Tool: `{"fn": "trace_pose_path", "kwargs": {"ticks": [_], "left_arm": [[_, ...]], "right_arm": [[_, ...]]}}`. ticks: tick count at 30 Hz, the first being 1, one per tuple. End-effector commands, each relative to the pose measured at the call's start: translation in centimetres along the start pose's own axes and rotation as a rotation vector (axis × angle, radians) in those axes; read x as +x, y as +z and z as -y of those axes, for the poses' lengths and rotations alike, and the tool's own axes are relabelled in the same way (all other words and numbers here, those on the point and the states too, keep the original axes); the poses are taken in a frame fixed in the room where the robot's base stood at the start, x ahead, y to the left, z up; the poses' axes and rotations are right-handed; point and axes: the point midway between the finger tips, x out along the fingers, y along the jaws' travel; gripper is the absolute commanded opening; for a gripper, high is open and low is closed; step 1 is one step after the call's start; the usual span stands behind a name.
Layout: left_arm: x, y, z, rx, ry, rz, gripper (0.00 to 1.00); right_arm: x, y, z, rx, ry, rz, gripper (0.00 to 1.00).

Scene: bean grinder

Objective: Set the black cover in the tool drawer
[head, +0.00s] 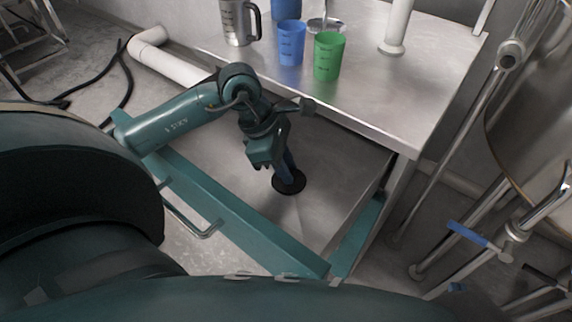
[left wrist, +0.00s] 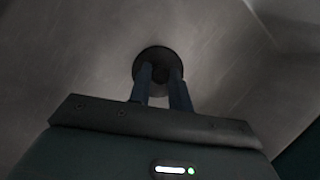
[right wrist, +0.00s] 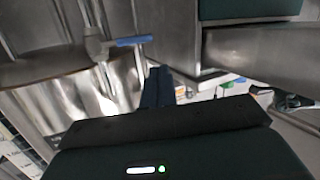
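The black cover (head: 289,184) is a round dark disc inside the open tool drawer (head: 240,222), over its bare metal floor. I cannot tell whether it touches the floor. My left gripper (head: 287,171) reaches down into the drawer from above. In the left wrist view its two fingertips (left wrist: 162,72) are a little apart, with the knob of the cover (left wrist: 154,53) between them, and they look shut on it. My right gripper (right wrist: 158,74) has its fingers together with nothing between them. It does not show in the head view.
On the metal table (head: 375,90) above the drawer stand a blue cup (head: 291,44), a green cup (head: 328,56) and a steel mug (head: 236,22). A large metal vessel with pipes and a blue-handled valve (head: 467,233) stands at the right. The drawer floor around the cover is clear.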

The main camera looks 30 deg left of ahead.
Motion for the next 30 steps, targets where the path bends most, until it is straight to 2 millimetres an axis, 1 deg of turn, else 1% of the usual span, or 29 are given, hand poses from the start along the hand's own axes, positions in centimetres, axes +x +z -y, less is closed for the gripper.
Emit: {"fn": "trace_pose_path", "kwargs": {"ticks": [1, 8, 14, 18, 20, 23, 30], "left_arm": [[0.0, 0.0, 0.0, 0.000, 0.000, 0.000, 0.23], [0.0, 0.0, 0.0, 0.000, 0.000, 0.000, 0.41], [0.0, 0.0, 0.0, 0.000, 0.000, 0.000, 0.41], [-0.6, 0.2, 0.0, 0.000, 0.000, -0.001, 0.41], [-1.4, 0.1, -0.1, 0.000, 0.003, -0.002, 0.41], [-3.4, 0.1, -0.1, 0.002, 0.004, -0.003, 0.41], [-8.6, 0.1, -0.1, 0.001, 0.005, -0.003, 0.41]], "right_arm": [[0.0, -0.1, 0.0, -0.001, 0.001, -0.011, 0.00], [0.0, -0.1, 0.0, -0.001, 0.000, -0.011, 0.00], [0.0, -0.1, 0.1, -0.002, -0.002, -0.010, 0.00], [-0.1, -0.3, 0.1, 0.001, -0.005, 0.007, 0.00], [-0.1, -0.3, 0.1, 0.003, -0.007, 0.018, 0.00], [-0.2, -0.4, 0.1, 0.010, -0.012, 0.038, 0.00], [-0.7, -0.2, -0.1, 0.038, -0.014, 0.110, 0.00]]}}
